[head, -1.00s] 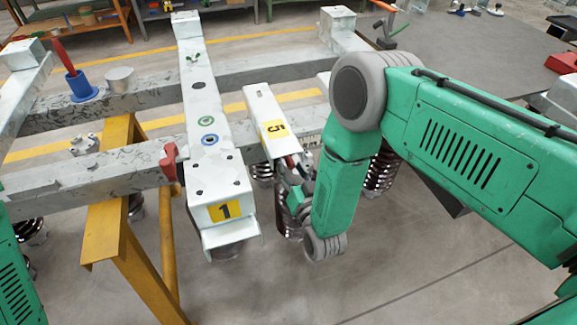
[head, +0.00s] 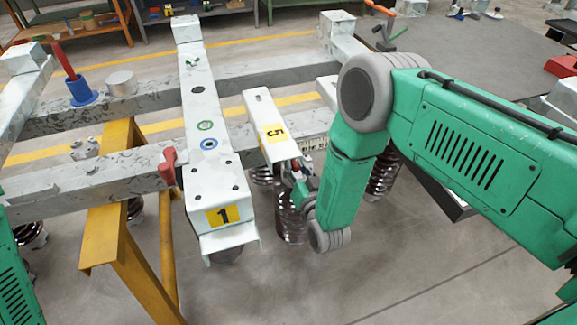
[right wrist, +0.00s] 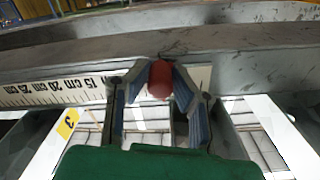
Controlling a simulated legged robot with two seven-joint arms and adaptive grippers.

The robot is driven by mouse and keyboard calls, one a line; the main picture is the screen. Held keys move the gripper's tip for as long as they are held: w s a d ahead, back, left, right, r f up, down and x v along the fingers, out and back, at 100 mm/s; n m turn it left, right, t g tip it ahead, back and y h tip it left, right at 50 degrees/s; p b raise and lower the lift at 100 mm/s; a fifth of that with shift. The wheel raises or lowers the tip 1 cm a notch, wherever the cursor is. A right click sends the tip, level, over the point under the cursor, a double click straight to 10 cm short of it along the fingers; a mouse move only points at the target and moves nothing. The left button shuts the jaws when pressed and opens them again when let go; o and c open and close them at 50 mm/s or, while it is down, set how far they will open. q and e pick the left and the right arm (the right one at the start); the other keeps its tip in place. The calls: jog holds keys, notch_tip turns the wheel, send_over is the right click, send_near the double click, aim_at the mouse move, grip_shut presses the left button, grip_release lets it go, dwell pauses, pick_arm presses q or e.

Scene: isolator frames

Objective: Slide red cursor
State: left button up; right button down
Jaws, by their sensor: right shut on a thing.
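The red cursor (right wrist: 160,80) sits between the two fingers of my right gripper (right wrist: 158,95) in the right wrist view, at the edge of a ruler (right wrist: 60,92) marked in centimetres. The fingers are closed on both sides of it. It stands to the right of the 15 cm mark; its exact reading is hidden by the fingers. Only a trace of red shows there. My left gripper is out of view.
The white beam labelled 1 (head: 205,130) lies left of the gripper, with a red handle (head: 169,166) beside it. Grey rails (head: 90,172) cross underneath on a yellow stand (head: 110,225).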

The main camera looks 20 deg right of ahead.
jog(key=shift+d, duration=0.2)
jog(key=c, duration=1.4)
grip_release()
jog(key=shift+s+a, duration=0.1)
jog(key=shift+s, duration=0.15)
jog(key=shift+s+d+f, duration=0.1)
jog(key=shift+s, duration=2.8)
jog(key=shift+s+d, duration=0.1)
jog(key=shift+s, duration=2.8)
jog(key=shift+d, duration=0.1)
